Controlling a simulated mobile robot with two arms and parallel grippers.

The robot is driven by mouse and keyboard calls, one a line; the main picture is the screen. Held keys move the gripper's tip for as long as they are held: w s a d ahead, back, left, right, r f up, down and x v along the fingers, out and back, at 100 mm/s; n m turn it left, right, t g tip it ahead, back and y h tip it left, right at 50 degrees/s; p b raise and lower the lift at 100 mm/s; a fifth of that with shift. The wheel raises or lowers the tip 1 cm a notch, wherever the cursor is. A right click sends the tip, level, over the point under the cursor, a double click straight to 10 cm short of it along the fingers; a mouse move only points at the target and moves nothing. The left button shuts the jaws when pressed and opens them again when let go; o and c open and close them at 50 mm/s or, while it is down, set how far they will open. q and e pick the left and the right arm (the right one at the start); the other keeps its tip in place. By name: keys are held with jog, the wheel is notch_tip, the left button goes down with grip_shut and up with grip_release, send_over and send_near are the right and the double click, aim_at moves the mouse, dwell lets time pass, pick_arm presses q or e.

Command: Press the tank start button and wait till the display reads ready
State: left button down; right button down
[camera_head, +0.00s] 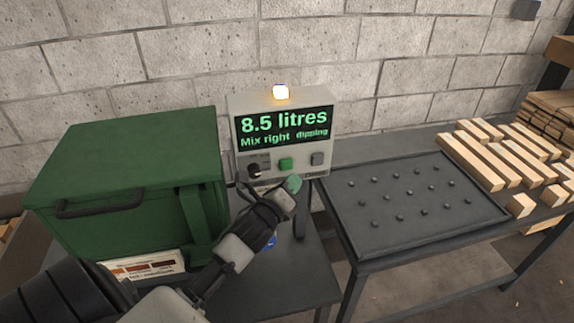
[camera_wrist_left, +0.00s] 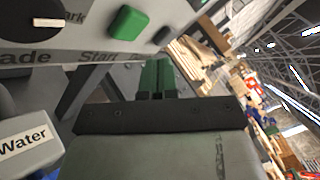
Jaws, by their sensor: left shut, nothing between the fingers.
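A grey control box (camera_head: 236,105) stands against the wall with a lit amber lamp (camera_head: 281,92) on top. Its display (camera_head: 284,127) reads "8.5 litres" and "Mix right dipping" in green. Below are a dark knob (camera_head: 254,171), a green button (camera_head: 286,164) and a grey button (camera_head: 317,159). In the left wrist view the green button (camera_wrist_left: 128,22) sits above a label reading "Start". My left gripper (camera_head: 292,184) is shut and empty, its green fingertips just below the button and apart from it; they also show in the left wrist view (camera_wrist_left: 158,78). My right gripper is out of view.
A green tank (camera_head: 130,150) with a black handle and a colour card stands left of the box. A dark pegged tray (camera_head: 350,215) lies on the bench to the right, with several timber pieces (camera_head: 490,155) beyond. A "Water" label (camera_wrist_left: 24,140) shows at lower left in the wrist view.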

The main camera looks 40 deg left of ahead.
pick_arm(q)
jog(key=shift+s+d+r, duration=0.1)
jog(key=shift+s+d, duration=1)
jog(key=shift+d, duration=0.15)
